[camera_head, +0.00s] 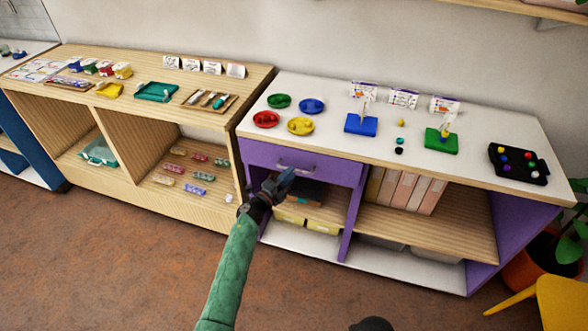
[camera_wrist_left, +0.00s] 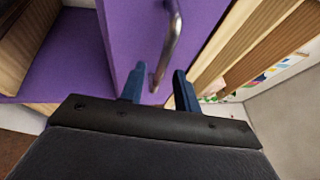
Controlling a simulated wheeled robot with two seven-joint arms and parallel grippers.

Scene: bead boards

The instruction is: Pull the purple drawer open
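The purple drawer (camera_head: 262,156) is at the upper left of the purple-and-white cabinet, under its white top, and looks closed. Its curved metal handle (camera_head: 297,167) runs across the front. In the left wrist view the drawer front (camera_wrist_left: 130,35) is close ahead and the handle (camera_wrist_left: 170,42) points down between my fingertips. My left gripper (camera_head: 283,183) is at the handle, in front of the drawer. Its two blue fingers stand apart in the left wrist view (camera_wrist_left: 160,88), with the handle's near end between them; I cannot tell whether they touch it.
Below the drawer is an open shelf with boxes (camera_head: 305,217); pink binders (camera_head: 407,190) stand to the right. Coloured dishes (camera_head: 300,126), bead boards (camera_head: 441,141) and a black tray (camera_head: 519,165) sit on top. Floor (camera_head: 150,270) in front is clear; a yellow chair (camera_head: 560,300) stands right.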

